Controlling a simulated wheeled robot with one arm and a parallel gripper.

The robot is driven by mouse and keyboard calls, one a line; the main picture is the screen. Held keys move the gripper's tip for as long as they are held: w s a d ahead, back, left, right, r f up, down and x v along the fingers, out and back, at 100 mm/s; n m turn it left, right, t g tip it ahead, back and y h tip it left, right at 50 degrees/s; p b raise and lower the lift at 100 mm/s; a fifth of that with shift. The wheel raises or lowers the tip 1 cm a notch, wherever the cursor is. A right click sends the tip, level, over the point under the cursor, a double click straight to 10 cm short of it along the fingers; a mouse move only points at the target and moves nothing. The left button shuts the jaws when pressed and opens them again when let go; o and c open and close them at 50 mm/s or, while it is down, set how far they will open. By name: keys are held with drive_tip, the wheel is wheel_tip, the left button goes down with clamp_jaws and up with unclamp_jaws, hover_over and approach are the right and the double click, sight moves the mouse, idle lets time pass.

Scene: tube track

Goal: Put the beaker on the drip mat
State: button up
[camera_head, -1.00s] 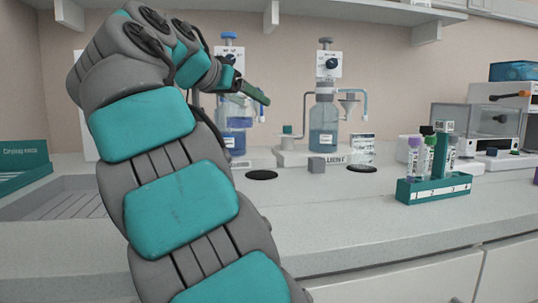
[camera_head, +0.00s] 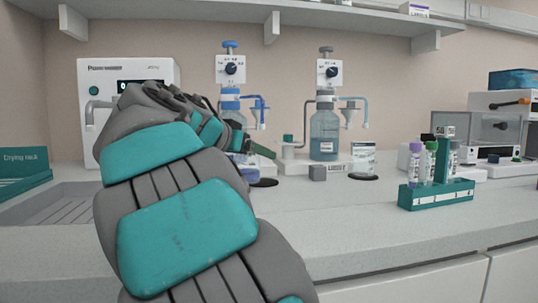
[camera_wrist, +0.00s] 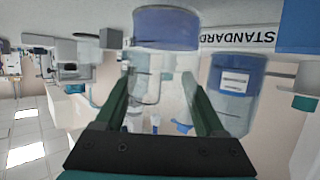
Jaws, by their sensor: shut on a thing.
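The beaker (camera_wrist: 165,30) is clear with blue liquid. My gripper (camera_wrist: 155,82) is shut on its wall, and the wrist view is upside down. In the head view my gripper (camera_head: 262,148) is low over the counter at the left dispenser, and the beaker (camera_head: 248,172) is partly hidden by it. A dark round drip mat (camera_head: 266,183) lies on the counter just right of the beaker's base. I cannot tell whether the beaker touches it. A second dark round mat (camera_head: 363,177) lies in front of the right dispenser.
The left dispenser (camera_head: 230,70) stands behind my gripper, its bottle (camera_wrist: 238,85) close by in the wrist view. The right dispenser (camera_head: 325,125) has a grey block (camera_head: 318,173) in front. A teal tube rack (camera_head: 437,193) stands at right. The front counter is clear.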

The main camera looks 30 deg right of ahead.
drive_tip(key=w+d, duration=0.2)
drive_tip(key=d, duration=0.1)
drive_tip(key=w+d, duration=0.1)
drive_tip(key=d, duration=0.1)
drive_tip(key=shift+d+r+p, duration=0.1)
drive_tip(key=shift+p, duration=0.2)
drive_tip(key=shift+f, duration=0.65)
drive_tip(key=shift+s+f+b, duration=0.1)
drive_tip(key=shift+f+b, duration=0.15)
drive_tip(key=shift+b, duration=0.05)
drive_tip(key=o, duration=1.4)
drive_tip(key=shift+r, duration=0.1)
drive_tip(key=shift+o, duration=0.2)
drive_tip(key=shift+a+r+p, duration=0.25)
drive_tip(key=shift+p, duration=0.05)
drive_tip(key=v, duration=0.7)
drive_tip(key=shift+s, duration=0.1)
drive_tip(key=shift+a, duration=0.1)
